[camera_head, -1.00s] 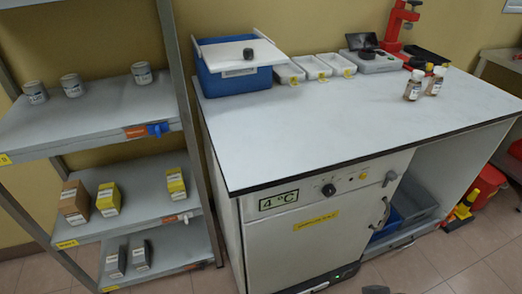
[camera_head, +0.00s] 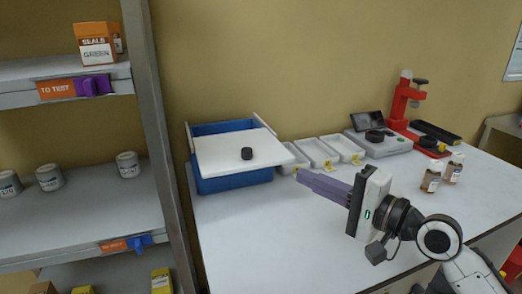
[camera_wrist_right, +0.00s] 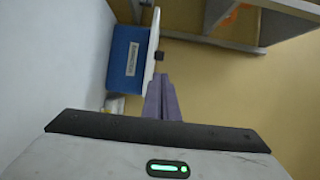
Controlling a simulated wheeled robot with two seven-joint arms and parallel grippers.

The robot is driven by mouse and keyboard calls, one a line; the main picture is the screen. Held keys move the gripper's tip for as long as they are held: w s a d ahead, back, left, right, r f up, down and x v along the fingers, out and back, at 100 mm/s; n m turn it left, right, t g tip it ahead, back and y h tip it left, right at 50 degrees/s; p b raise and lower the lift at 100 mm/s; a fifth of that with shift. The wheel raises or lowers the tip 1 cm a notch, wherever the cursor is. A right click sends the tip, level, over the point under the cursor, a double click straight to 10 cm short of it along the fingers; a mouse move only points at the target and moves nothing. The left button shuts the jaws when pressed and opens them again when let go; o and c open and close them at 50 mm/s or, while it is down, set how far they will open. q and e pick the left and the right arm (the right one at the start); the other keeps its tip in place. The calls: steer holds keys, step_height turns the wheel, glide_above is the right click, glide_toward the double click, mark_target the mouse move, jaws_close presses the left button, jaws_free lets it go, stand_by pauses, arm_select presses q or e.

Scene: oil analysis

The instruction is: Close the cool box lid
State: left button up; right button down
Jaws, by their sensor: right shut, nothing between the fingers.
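The cool box (camera_head: 235,181) is a blue box on the back left of the worktop. Its white lid (camera_head: 220,154) with a black knob (camera_head: 247,153) sits forward over the box, and a strip of the blue inside shows behind it. In the right wrist view, the fingers (camera_wrist_right: 161,80) point toward the knob (camera_wrist_right: 159,56), lid edge (camera_wrist_right: 152,45) and blue box (camera_wrist_right: 124,60). My left gripper is out of view.
White trays (camera_head: 318,152) stand right of the box, close to my right fingers. A scale (camera_head: 380,145), a red stand (camera_head: 402,100) and two brown bottles (camera_head: 431,180) are further right. A shelf rack (camera_head: 155,120) stands to the left. The front worktop (camera_head: 260,240) is clear.

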mark_target(251, 154)
steer(key=p+x, duration=0.1)
steer(key=x, duration=1.2)
steer(key=shift+w+a+r, duration=0.1)
steer(key=shift+a, duration=0.25)
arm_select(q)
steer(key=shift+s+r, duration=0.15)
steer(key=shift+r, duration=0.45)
